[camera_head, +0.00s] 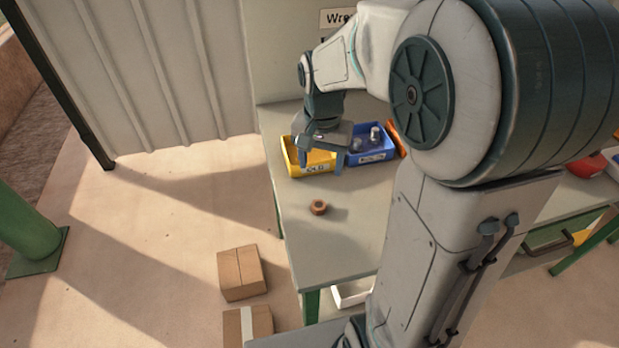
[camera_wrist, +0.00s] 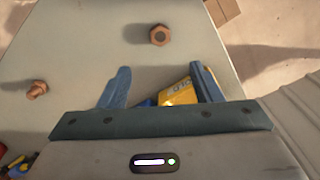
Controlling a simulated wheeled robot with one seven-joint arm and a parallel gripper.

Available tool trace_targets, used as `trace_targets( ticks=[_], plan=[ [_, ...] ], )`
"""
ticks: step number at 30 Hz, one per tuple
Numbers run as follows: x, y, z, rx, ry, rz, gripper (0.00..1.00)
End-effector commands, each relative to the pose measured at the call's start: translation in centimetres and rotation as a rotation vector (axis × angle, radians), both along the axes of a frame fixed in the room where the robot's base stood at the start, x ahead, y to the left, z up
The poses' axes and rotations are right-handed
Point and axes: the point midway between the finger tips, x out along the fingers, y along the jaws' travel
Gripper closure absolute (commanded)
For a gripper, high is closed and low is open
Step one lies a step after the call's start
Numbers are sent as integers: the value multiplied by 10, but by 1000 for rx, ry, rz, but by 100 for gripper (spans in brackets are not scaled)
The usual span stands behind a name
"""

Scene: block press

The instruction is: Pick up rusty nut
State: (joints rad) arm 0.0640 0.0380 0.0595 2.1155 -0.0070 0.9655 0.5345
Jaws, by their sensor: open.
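The rusty nut (camera_head: 318,207), brown and hexagonal with a hole in the middle, lies flat on the table (camera_head: 350,240) near its left edge. In the wrist view the nut (camera_wrist: 159,35) lies at the top, beyond my fingertips and roughly in line with the gap between them. My gripper (camera_head: 321,160) is open and empty, pointing down over the yellow bin, apart from the nut. Its two blue fingers (camera_wrist: 160,75) also show in the wrist view. A second rusty piece (camera_wrist: 37,89), like a bolt or nut, lies at the left there.
A yellow bin (camera_head: 313,169) and a blue bin (camera_head: 369,157) with metal parts stand on the table behind the nut. An orange item (camera_head: 394,137) is beside the blue bin. Cardboard boxes (camera_head: 240,273) sit on the floor. The tabletop around the nut is clear.

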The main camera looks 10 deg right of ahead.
Motion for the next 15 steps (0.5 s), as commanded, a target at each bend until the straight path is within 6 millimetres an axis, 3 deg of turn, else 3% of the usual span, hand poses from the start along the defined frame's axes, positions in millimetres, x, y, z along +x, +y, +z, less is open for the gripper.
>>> trace_targets(
  ticks=[7, 15],
  plan=[
    [13, 0, -14, 4, 27, -53, 41],
    [11, 1, -66, 5, 29, -52, 41]
  ],
)
